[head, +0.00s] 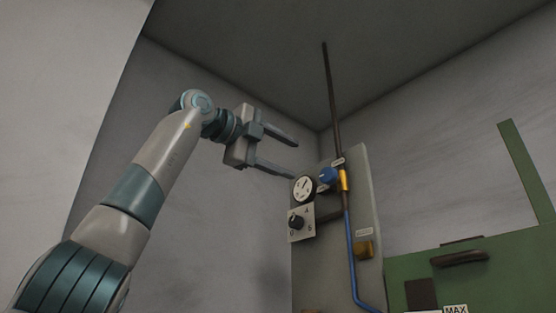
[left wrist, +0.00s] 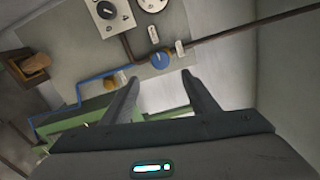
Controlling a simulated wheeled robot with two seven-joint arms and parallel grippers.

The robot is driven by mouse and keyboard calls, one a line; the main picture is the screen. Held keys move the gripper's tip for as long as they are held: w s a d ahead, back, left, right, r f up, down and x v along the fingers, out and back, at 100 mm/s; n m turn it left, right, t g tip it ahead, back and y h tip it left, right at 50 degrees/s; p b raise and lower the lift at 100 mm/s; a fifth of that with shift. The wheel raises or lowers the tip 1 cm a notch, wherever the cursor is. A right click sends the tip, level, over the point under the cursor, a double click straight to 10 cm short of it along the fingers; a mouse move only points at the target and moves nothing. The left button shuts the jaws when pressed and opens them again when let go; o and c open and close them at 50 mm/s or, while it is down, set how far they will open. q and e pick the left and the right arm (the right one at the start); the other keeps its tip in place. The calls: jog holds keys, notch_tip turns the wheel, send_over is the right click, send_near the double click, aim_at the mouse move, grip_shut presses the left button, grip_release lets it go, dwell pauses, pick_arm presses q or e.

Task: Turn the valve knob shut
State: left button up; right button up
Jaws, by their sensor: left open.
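A blue valve knob (head: 327,175) sits on the upright grey panel (head: 365,210), at the brass fitting of a pipe. In the left wrist view the blue knob (left wrist: 160,60) shows just beyond the gap between my fingertips. My left gripper (head: 295,158) is open and empty, up and to the left of the knob in the head view. Its two fingers (left wrist: 161,76) are spread apart in the left wrist view, and I see no contact with the knob. My right gripper is not in view.
A round gauge (head: 303,188) and a black dial (head: 296,222) on a numbered plate are left of the knob. A dark pipe (head: 331,90) rises above it; a blue tube (head: 350,250) runs down. A green machine (head: 470,275) stands at lower right.

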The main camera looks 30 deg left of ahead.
pick_arm(q)
jog(key=shift+v, duration=1.15)
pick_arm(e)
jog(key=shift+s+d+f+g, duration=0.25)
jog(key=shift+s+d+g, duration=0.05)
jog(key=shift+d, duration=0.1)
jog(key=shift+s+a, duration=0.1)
